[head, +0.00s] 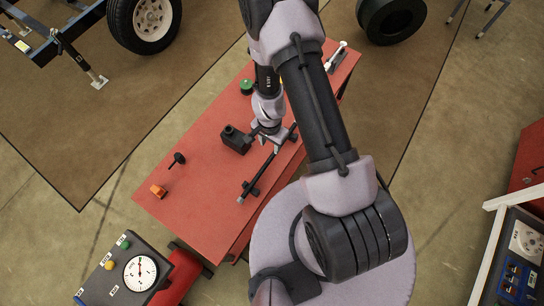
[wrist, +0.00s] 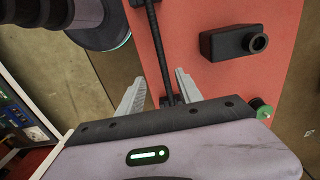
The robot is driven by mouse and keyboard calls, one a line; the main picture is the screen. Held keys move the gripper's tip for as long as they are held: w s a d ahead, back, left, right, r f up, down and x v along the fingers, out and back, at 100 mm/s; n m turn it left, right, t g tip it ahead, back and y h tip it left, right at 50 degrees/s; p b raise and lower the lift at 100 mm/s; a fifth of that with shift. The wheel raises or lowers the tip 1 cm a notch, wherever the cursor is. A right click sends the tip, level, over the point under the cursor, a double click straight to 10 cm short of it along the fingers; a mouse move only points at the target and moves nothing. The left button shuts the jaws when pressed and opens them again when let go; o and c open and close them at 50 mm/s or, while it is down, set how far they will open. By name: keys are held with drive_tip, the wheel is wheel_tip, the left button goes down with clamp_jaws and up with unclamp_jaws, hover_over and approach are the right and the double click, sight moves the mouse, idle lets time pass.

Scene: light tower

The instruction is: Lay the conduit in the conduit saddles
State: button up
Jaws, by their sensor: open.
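The conduit, a thin dark rod (head: 262,169) with a grey near end, lies lengthwise along the red bench. It also shows in the wrist view (wrist: 159,45). One black conduit saddle (head: 251,188) is by its near end, and another (head: 292,134) is by its far end, close to my gripper. The conduit appears to lie along the saddles; I cannot tell whether it is fully seated. My gripper (head: 269,144) is open low over the conduit's far part. In the wrist view its two grey fingers (wrist: 158,79) stand apart on either side of the rod, not visibly touching it.
On the red bench (head: 205,175) are a black box with a round port (head: 236,139), a black knob (head: 179,158), an orange piece (head: 158,190) and a green-topped part (head: 246,87). A gauge panel (head: 125,270) stands front left. The bench's left part has free room.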

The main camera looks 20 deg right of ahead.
drive_tip(key=b, duration=0.6)
hover_over(270, 158)
drive_tip(key=f, duration=0.8)
drive_tip(key=shift+s+f, duration=0.2)
drive_tip(key=shift+s, duration=0.15)
drive_tip(key=f+b, duration=0.1)
drive_tip(key=f, duration=0.1)
drive_tip(key=f+b, duration=0.1)
drive_tip(key=b, duration=0.1)
drive_tip(key=f+b, duration=0.1)
drive_tip(key=f, duration=0.1)
drive_tip(key=shift+w+f, duration=0.3)
drive_tip(key=shift+w, duration=0.05)
drive_tip(key=shift+r, duration=0.25)
clamp_jaws()
